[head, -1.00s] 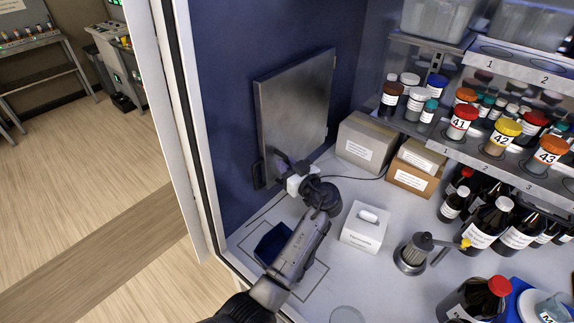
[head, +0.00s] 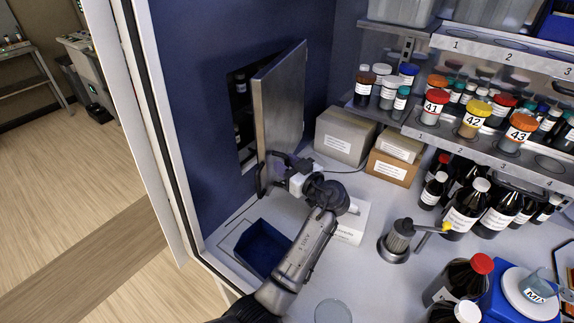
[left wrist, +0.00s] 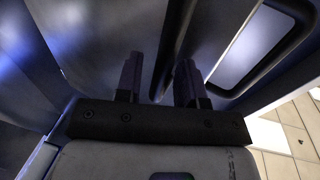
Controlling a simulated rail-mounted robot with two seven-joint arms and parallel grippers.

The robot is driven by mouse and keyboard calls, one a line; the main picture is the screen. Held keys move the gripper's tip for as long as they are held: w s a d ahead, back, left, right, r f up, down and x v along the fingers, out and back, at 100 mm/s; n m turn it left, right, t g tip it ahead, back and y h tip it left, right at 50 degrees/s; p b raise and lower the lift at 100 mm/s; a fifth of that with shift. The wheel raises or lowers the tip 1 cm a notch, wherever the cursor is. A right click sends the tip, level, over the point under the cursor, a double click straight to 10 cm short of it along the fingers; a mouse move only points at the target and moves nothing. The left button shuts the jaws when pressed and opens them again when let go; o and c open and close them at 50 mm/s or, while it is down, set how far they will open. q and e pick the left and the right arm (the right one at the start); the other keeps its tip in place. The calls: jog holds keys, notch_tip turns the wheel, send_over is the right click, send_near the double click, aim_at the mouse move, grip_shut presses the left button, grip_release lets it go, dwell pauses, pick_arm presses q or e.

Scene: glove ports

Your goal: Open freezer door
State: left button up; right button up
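The freezer door (head: 283,95) is a grey metal panel on the dark blue left wall. A black handle (head: 263,177) is on the door's free edge. My left gripper (head: 278,170) is at this handle, its fingers around it as far as I can see. The left wrist view shows the two fingers (left wrist: 160,82) a short way apart with a dark bar between them. My right gripper is not in view.
Cardboard boxes (head: 345,135) stand right of the door. A white box (head: 352,222) is beside my left arm. A metal device (head: 397,240), brown bottles (head: 466,205) and shelves of jars (head: 475,120) fill the right.

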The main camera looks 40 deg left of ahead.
pick_arm(q)
jog(key=shift+s+d+b, duration=0.2)
jog(key=shift+d+b, duration=0.3)
jog(key=shift+d, duration=3)
jog(key=shift+s+d+b, duration=0.15)
jog(key=shift+d+b, duration=0.35)
jog(key=shift+d, duration=2.95)
